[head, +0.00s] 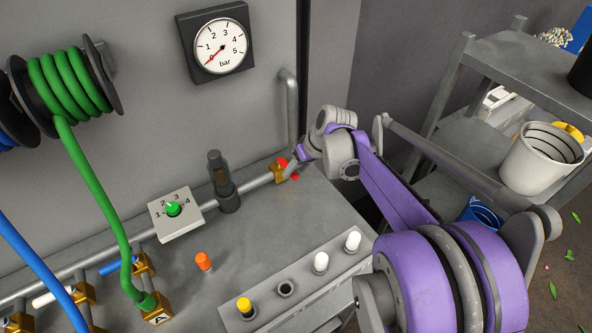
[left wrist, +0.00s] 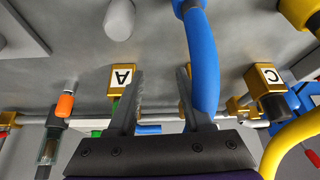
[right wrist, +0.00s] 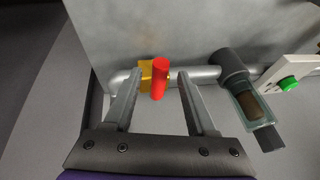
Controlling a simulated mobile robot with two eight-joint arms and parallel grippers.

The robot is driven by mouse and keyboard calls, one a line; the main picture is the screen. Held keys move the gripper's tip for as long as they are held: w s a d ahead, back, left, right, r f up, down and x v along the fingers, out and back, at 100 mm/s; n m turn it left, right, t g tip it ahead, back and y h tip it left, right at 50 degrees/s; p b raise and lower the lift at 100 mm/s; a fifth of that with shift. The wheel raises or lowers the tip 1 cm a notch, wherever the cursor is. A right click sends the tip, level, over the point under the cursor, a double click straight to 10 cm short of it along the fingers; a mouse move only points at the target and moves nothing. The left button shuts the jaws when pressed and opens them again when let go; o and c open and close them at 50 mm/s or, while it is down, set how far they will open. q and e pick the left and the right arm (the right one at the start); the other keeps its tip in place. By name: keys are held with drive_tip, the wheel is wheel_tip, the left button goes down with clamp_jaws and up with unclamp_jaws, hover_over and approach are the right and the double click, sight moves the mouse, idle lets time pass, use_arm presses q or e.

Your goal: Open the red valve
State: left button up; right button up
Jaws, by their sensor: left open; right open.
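The red valve has a red handle (right wrist: 159,79) on a brass body (right wrist: 146,76), set in a grey pipe near its bend. In the right wrist view the handle appears to lie across the pipe. In the head view the valve (head: 278,174) is partly hidden by my right gripper (head: 291,170). My right gripper (right wrist: 160,88) is open, with one finger on each side of the handle; I cannot tell whether either touches it. My left gripper (left wrist: 160,80) is open, with a blue hose (left wrist: 204,65) by its right finger. It is not visible in the head view.
A clear filter (head: 221,178) and a dial box with a green knob (head: 173,209) lie along the pipe. A pressure gauge (head: 220,47) reads about 0 bar. A strip with yellow and white pegs (head: 302,277) sits in front. A shelf (head: 518,65) stands at right.

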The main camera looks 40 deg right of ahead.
drive_tip(key=shift+w+f, duration=0.2)
drive_tip(key=shift+f, duration=0.2)
drive_tip(key=shift+c, duration=0.4)
clamp_jaws()
idle(0.8)
